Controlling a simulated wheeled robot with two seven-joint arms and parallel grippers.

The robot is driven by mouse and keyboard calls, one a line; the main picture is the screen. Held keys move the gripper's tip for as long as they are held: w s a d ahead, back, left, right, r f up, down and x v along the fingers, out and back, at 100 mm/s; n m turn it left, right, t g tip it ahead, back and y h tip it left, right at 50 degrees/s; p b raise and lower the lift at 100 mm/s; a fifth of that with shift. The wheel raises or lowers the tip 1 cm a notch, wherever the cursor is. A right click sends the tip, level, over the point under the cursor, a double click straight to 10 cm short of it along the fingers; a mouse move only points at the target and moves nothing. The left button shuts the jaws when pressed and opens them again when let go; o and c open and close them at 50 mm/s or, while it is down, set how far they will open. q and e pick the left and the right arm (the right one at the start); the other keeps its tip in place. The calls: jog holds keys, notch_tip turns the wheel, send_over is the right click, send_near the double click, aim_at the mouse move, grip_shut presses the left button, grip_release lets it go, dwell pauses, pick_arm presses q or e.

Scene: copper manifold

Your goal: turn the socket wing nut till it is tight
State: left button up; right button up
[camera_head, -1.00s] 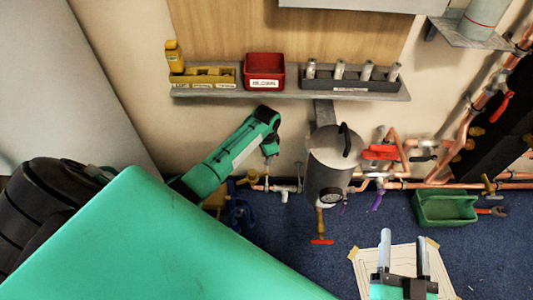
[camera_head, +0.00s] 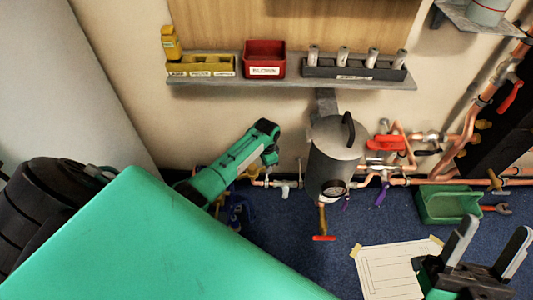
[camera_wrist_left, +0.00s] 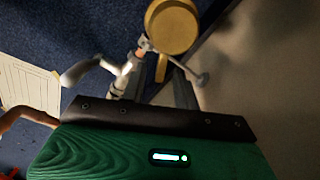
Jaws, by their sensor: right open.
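My left gripper (camera_wrist_left: 158,85) is at the copper pipework low on the wall. In the left wrist view its two grey fingers point up from the dark plate. A round brass piece (camera_wrist_left: 172,27) with a narrow tab below is just beyond the fingertips. I cannot tell whether it is the socket wing nut or whether the fingers touch it. In the head view my left arm's green wrist largely hides the gripper, above a small brass fitting (camera_head: 253,172). My right gripper (camera_head: 488,235) is open and empty at the lower right, over the floor beside a paper sheet.
A grey tank (camera_head: 335,160) with a gauge stands right of my left wrist. Red-handled valves (camera_head: 385,143) and copper pipes run to its right. A green tray (camera_head: 448,204) and the paper sheet (camera_head: 390,272) lie on blue carpet. A shelf (camera_head: 290,82) with bins is above.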

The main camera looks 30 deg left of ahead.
dwell(0.3)
pick_arm(q)
grip_shut()
